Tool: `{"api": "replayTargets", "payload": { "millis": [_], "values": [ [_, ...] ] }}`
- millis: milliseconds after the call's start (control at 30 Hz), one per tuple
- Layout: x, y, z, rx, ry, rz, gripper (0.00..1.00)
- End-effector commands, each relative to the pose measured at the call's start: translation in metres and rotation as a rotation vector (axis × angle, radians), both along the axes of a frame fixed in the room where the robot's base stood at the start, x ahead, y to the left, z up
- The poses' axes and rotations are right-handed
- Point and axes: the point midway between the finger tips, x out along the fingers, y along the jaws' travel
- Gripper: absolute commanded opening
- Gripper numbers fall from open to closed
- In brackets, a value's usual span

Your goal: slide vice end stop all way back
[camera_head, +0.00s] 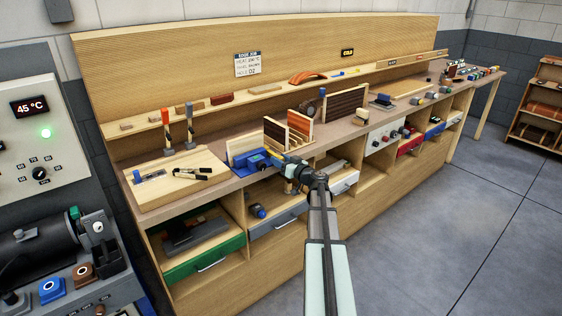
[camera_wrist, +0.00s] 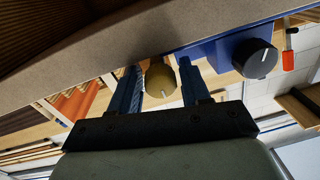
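A blue vice (camera_head: 250,160) sits at the front edge of the bench, beside upright wood panels. In the wrist view its blue body (camera_wrist: 215,50) carries a black knob (camera_wrist: 255,58) with a white mark. A brass-coloured round knob (camera_wrist: 160,82) with a white mark shows between the two blue fingers of my gripper (camera_wrist: 160,76). The fingers stand apart, one on each side of this knob; I see no clear contact. In the head view my gripper (camera_head: 282,164) is at the vice's right side, its fingers mostly hidden. I cannot make out the end stop for certain.
Striped and dark panels (camera_head: 340,103) stand upright right of the vice. A pale board (camera_head: 180,178) with hand tools lies to its left. Drawers, including a green one (camera_head: 205,256), sit below the bench top (camera_head: 222,148). The floor in front is clear.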

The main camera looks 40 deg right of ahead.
Motion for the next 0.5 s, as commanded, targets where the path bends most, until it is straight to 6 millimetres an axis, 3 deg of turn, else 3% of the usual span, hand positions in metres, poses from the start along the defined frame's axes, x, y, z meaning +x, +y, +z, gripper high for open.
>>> {"api": "replayTargets", "payload": {
  "millis": [500],
  "values": [
    [-0.0002,-0.0001,-0.0001,0.0,0.0,0.0,0.0]
  ]
}}
